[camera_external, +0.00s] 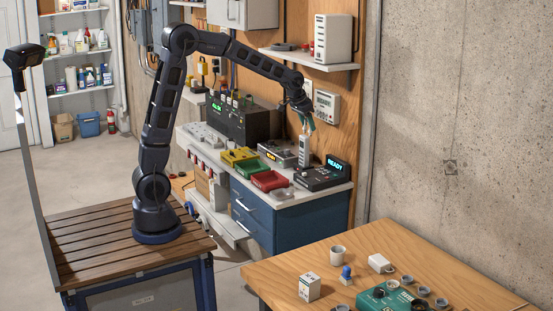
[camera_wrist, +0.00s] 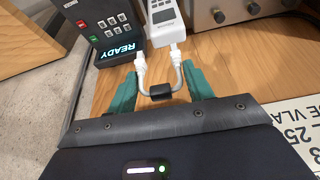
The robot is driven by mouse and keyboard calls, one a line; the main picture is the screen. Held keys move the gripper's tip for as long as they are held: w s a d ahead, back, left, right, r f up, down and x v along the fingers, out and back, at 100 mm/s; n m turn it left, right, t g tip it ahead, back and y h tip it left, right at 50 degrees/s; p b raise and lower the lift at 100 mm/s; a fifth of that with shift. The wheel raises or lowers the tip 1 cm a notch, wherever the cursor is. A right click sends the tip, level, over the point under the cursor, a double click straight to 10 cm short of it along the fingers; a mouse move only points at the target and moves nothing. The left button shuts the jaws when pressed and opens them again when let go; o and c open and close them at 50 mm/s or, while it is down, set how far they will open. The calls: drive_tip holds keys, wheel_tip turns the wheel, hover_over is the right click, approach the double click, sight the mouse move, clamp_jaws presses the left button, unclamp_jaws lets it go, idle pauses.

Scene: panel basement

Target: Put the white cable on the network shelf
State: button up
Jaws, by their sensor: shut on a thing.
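My gripper (camera_external: 306,120) is raised over the right end of the workbench, close to the wooden panel. In the wrist view its two teal fingers (camera_wrist: 160,88) stand on either side of the white cable (camera_wrist: 146,82) and are shut on it. The cable bends in a U, with a white plug at each end and a dark block (camera_wrist: 160,92) at its middle. In the external view the cable is too small to make out clearly. A shelf (camera_external: 318,66) on the panel above the gripper carries an upright white unit (camera_external: 333,38); I take it for the network shelf.
Below the gripper are a black device reading READY (camera_external: 322,176), also in the wrist view (camera_wrist: 108,28), and a white upright strip (camera_external: 304,150). A red bin (camera_external: 269,181) and a green bin (camera_external: 250,170) stand left. A white box (camera_external: 327,105) hangs on the panel beside the gripper.

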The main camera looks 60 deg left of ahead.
drive_tip(key=s+d+f+m+h, duration=0.1)
drive_tip(key=s+d+m, duration=0.25)
drive_tip(key=d, duration=0.75)
drive_tip(key=s+d+f+m+g+h, duration=0.15)
drive_tip(key=s+d, duration=0.35)
drive_tip(key=d, duration=0.6)
drive_tip(key=s+d+m, duration=0.3)
drive_tip(key=s+d, duration=0.1)
drive_tip(key=d, duration=0.7)
drive_tip(key=s+d+f+m+g, duration=0.1)
drive_tip(key=s+d+m, duration=0.2)
drive_tip(key=s+d, duration=0.6)
drive_tip(key=s+d+m+g+h, duration=0.1)
drive_tip(key=s+d+m, duration=0.3)
drive_tip(key=s+d, duration=0.6)
drive_tip(key=s, duration=0.5)
drive_tip(key=shift+d+f, duration=0.3)
drive_tip(key=shift+f, duration=0.1)
drive_tip(key=shift+s+h, duration=0.1)
drive_tip(key=shift+h, duration=0.15)
wheel_tip(320, 180, down, 20)
drive_tip(key=shift+r, duration=0.2)
drive_tip(key=shift+f, duration=0.15)
